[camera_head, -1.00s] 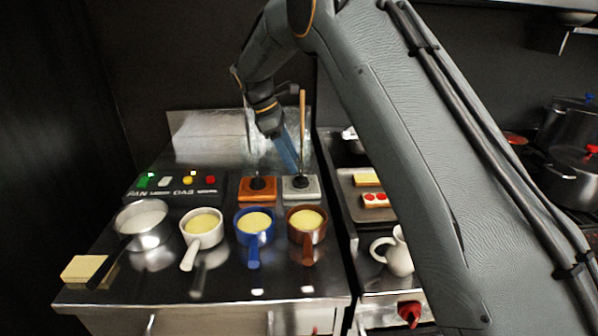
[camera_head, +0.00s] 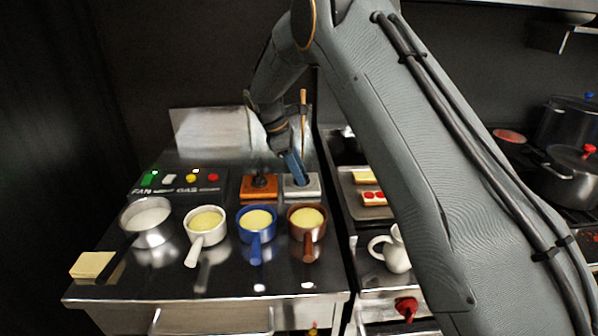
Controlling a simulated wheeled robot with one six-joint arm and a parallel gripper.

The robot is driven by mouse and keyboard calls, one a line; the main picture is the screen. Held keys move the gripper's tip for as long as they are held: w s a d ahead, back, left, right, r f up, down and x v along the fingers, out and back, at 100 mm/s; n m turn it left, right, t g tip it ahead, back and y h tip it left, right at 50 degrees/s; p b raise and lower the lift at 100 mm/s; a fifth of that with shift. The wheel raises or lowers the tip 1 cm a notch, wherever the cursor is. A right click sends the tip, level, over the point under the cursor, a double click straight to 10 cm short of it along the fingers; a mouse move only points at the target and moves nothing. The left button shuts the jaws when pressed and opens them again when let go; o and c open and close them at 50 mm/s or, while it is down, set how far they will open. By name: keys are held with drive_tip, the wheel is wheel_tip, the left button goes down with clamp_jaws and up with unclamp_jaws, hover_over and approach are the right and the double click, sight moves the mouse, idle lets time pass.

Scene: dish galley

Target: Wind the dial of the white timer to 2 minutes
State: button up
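The white timer (camera_head: 310,191) is a pale grey-white block at the back of the steel counter, right of an orange timer (camera_head: 255,195) with a black dial. My gripper (camera_head: 299,180) reaches down from behind, its blue fingers tilted, with the tips at the top of the white timer where its dial is. The fingers hide most of that dial. I cannot tell whether they touch or grip it, nor can I read the dial's setting.
In front stand a steel pan (camera_head: 147,222), a white pot (camera_head: 201,231), a blue pot (camera_head: 256,231) and a brown pot (camera_head: 306,230). A button panel (camera_head: 180,184) lies left of the timers. A wooden stick (camera_head: 303,107) rises behind.

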drive_tip(key=shift+m+b, duration=0.35)
drive_tip(key=shift+m, duration=0.05)
idle(0.4)
drive_tip(key=shift+w+m+g+b, duration=0.15)
drive_tip(key=shift+m+g+b, duration=0.35)
drive_tip(key=shift+m+b, duration=0.4)
drive_tip(key=shift+m+g+y+b, duration=0.3)
drive_tip(key=shift+m+g+b, duration=0.35)
drive_tip(key=shift+m, duration=0.95)
drive_tip(key=o, duration=1.1)
drive_tip(key=shift+c, duration=0.2)
drive_tip(key=shift+r, duration=0.1)
drive_tip(key=b+v, duration=0.2)
drive_tip(key=v, duration=0.5)
drive_tip(key=shift+r+b, duration=0.3)
